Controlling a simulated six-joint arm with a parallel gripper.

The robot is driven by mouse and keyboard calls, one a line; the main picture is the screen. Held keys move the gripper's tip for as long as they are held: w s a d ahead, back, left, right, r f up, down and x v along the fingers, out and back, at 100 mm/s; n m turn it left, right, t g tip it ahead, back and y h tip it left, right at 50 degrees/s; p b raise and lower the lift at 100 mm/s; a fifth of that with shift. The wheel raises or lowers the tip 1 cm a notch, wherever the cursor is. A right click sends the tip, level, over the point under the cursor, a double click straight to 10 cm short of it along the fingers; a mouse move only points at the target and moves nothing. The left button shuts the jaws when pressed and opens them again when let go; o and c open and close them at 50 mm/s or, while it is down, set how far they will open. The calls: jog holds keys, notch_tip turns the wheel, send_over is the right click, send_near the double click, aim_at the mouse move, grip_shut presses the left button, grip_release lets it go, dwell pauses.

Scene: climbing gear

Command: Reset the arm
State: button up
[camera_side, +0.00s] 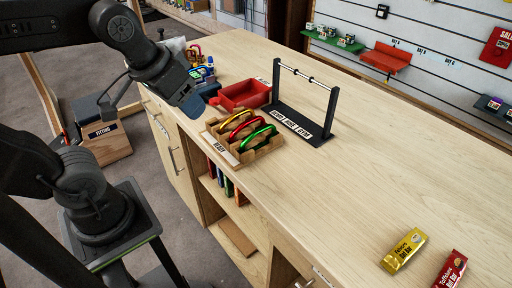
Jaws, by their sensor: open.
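My gripper (193,104) is at the end of my arm, above the left edge of the wooden bench. It is open, and nothing shows between its fingers. A cardboard rack (262,151) stands on the bench just right of and below it. The rack holds a yellow carabiner (222,123), a red carabiner (232,132) and a green carabiner (252,138). My gripper is apart from them. Behind the rack stands a dark frame (334,105) with a horizontal metal bar (297,73). Nothing large hangs on the bar.
A red tray (236,96) sits behind the rack, near my gripper. Coloured gear (204,73) lies further back left. A gold bar packet (404,250) and a red one (451,268) lie at the front right. The bench (400,165) is clear between.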

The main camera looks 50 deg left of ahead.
jog(key=shift+s+d+f+m, duration=0.5)
jog(key=shift+s+f+m, duration=0.3)
jog(key=shift+s+f, duration=0.1)
